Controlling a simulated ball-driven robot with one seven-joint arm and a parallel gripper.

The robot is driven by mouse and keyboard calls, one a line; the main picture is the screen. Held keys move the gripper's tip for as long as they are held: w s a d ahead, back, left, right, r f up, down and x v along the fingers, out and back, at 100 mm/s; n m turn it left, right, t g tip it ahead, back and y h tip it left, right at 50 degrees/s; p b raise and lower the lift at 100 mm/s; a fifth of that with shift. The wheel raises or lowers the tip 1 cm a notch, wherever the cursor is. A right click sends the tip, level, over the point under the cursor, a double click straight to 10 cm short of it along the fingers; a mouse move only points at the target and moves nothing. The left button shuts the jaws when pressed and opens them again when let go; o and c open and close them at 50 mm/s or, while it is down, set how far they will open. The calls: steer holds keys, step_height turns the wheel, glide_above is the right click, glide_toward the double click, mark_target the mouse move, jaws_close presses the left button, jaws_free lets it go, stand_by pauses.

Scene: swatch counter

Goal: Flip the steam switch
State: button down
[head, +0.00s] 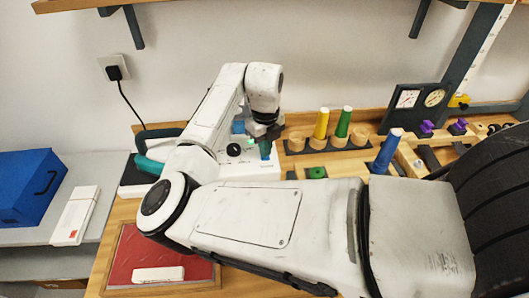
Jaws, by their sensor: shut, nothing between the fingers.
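A white steam unit (250,172) stands on the wooden counter in the head view. It has a black knob (234,149) and a small green light. My arm hides much of it. A teal-handled iron (148,165) sits on its left. My gripper (264,146) is shut and empty, pointing down over the right part of the unit. A small teal piece shows at its tips; I cannot tell whether it touches the unit. I cannot make out the steam switch itself clearly.
Behind right are wooden spools with a yellow and a green cone (343,122), and a dark gauge panel (412,105). A blue roll (386,150) stands nearer. A red pad (150,258) lies at front left. A blue box (30,187) is far left.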

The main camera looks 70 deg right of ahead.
step_height(320, 180, up, 6)
steer(key=p, duration=0.4)
stand_by(0.3)
stand_by(0.5)
